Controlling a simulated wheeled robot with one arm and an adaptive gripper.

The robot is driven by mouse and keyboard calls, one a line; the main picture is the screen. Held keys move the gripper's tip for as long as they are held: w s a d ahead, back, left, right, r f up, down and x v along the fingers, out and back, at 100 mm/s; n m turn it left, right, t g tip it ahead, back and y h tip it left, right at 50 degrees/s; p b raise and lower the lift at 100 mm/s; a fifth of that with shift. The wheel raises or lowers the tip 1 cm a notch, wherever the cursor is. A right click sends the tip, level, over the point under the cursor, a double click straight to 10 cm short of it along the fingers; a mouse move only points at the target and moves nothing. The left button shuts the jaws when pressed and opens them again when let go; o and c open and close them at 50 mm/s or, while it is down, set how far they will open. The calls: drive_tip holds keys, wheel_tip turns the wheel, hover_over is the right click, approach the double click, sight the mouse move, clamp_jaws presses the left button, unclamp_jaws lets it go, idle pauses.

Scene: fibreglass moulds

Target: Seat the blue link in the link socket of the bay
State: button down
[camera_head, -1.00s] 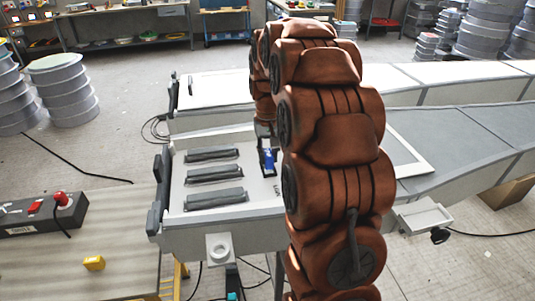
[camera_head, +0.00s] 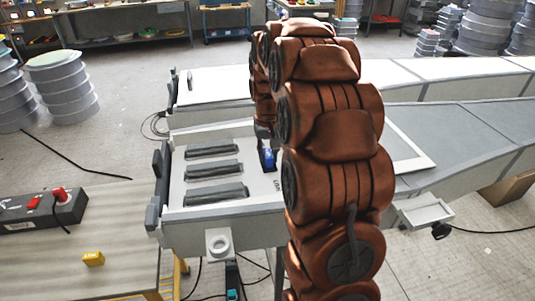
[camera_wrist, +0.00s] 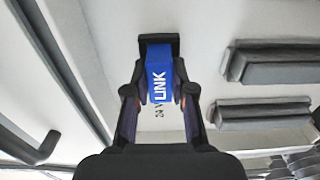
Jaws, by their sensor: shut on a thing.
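The blue link (camera_wrist: 158,75), with white LINK lettering, is between the fingers of my gripper (camera_wrist: 160,93) in the wrist view. My gripper is shut on it. A dark bracket-like holder (camera_wrist: 158,38), probably the link socket, shows at the link's far end. The link overlaps it, and I cannot tell whether it is seated. In the head view the blue link (camera_head: 268,158) stands at the dark holder on the white bay panel (camera_head: 258,196), just left of my arm. My arm hides most of the gripper there.
Several dark ribbed bars (camera_head: 214,169) lie on the panel left of the link. A small white bracket (camera_head: 219,242) projects from the bay's front edge.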

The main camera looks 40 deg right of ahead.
sight(266, 155)
drive_tip(key=c, duration=0.9)
unclamp_jaws()
drive_tip(key=shift+r, duration=0.1)
wheel_tip(266, 155, up, 12)
idle(0.3)
drive_tip(key=s+a+f+n+p, duration=0.1)
drive_tip(key=s+a+n+p, duration=0.1)
drive_tip(key=s+a, duration=1.1)
drive_tip(key=s+a+f+n, duration=0.1)
drive_tip(key=s+a+f, duration=0.1)
drive_tip(key=s, duration=0.3)
drive_tip(key=s+a+f+g+p, duration=0.1)
drive_tip(key=s+a+f, duration=0.1)
drive_tip(key=s, duration=0.4)
drive_tip(key=s+a+f+n, duration=0.1)
drive_tip(key=s+a+f, duration=0.1)
drive_tip(key=s+a, duration=0.2)
drive_tip(key=shift+s+f+n+g, duration=0.2)
drive_tip(key=shift+s+n+g, duration=0.15)
drive_tip(key=shift+s, duration=0.75)
